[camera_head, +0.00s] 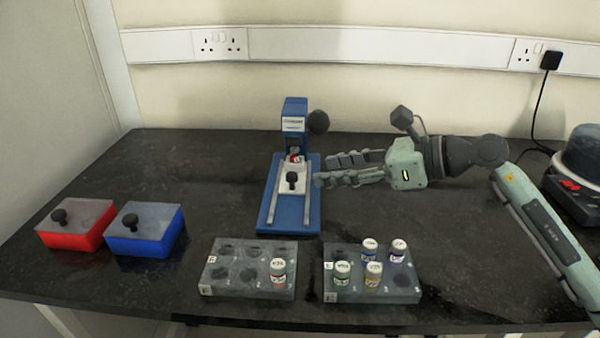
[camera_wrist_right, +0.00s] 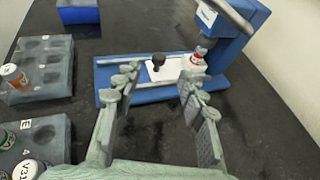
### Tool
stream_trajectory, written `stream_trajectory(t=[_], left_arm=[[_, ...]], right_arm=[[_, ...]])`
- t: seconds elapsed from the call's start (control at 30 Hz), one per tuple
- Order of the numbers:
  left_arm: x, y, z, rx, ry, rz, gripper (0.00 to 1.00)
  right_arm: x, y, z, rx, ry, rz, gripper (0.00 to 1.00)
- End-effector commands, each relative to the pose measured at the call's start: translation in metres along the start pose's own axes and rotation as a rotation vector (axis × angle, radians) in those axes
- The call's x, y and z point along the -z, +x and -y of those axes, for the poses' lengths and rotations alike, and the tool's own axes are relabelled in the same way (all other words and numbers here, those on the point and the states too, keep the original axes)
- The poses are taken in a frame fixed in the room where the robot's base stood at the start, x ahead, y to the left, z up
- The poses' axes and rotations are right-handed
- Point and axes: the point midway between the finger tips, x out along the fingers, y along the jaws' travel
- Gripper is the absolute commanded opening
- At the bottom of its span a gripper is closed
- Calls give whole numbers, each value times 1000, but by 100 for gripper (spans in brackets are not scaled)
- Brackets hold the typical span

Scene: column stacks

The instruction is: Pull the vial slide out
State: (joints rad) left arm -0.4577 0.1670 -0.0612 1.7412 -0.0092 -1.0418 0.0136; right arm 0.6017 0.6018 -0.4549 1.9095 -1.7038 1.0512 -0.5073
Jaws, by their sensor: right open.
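The vial slide (camera_head: 300,175) is a white plate with a black knob (camera_head: 292,178) on its front part. It lies between two metal rails on the blue base of a capping-press-like device (camera_head: 294,125). A white-capped vial with a red label (camera_head: 296,158) stands at the slide's rear, under the device's head. My right gripper (camera_head: 323,170) is open and empty, just right of the base, fingers pointing left at the slide. In the right wrist view the slide (camera_wrist_right: 167,73) and knob (camera_wrist_right: 158,61) appear beyond and between the open fingers, apart from them. My left gripper is not in view.
Two grey racks stand in front: the left rack (camera_head: 225,283) holds one vial (camera_head: 277,270), the right rack (camera_head: 400,288) holds several. Red (camera_head: 70,238) and blue (camera_head: 145,243) lidded boxes sit at left. A dark round appliance (camera_head: 580,160) stands at far right.

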Motion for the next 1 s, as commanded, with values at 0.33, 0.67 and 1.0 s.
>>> stream_trajectory(t=[0.33, 0.67, 1.0], left_arm=[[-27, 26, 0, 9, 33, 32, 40], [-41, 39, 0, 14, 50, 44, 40], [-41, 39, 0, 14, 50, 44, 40]], right_arm=[[-2, 51, -2, -6, 3, 0, 41], [0, 76, -1, -3, 1, -1, 41], [0, 76, -1, -3, 1, 0, 24]])
